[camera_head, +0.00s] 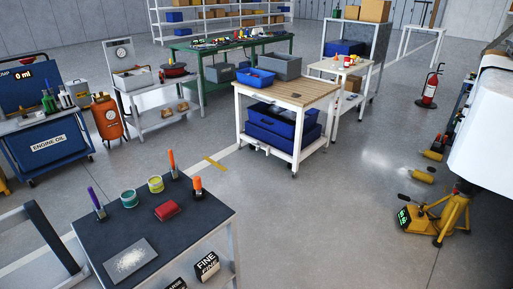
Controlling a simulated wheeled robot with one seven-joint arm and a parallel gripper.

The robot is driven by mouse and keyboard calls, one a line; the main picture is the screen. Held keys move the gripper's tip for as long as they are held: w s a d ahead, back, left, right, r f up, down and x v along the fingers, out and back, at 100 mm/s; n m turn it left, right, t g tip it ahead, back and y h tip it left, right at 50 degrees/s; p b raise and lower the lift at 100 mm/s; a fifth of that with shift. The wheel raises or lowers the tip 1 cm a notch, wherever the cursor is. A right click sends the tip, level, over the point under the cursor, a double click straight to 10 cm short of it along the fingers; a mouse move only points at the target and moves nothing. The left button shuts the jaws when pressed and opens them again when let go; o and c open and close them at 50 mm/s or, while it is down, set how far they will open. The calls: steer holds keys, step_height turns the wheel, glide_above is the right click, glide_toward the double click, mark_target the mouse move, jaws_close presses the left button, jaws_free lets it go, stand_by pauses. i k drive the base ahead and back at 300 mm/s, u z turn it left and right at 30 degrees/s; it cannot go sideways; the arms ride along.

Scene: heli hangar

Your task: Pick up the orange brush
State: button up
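Two upright brushes with orange handles stand on the dark-topped table in the lower left. One orange brush (171,161) is taller and stands near the table's far edge. The other orange brush (197,184) is shorter and stands to its right, near the right edge. Both seem to have dark bristles pointing down, though this part is small. A brush with a purple handle (95,198) stands at the table's left side. My gripper is not in view.
The dark tabletop (165,238) also holds a teal tin (129,199), a yellow-green tin (156,184), a red block (167,211) and a powdery sheet (130,260). A wood-topped cart (300,92) stands beyond. Open floor (310,220) lies to the right, before a yellow jack (440,217).

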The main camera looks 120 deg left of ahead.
mark_target(175, 174)
steer(key=u, duration=4.55)
steer(key=i, duration=0.6)
steer(key=z, duration=4.95)
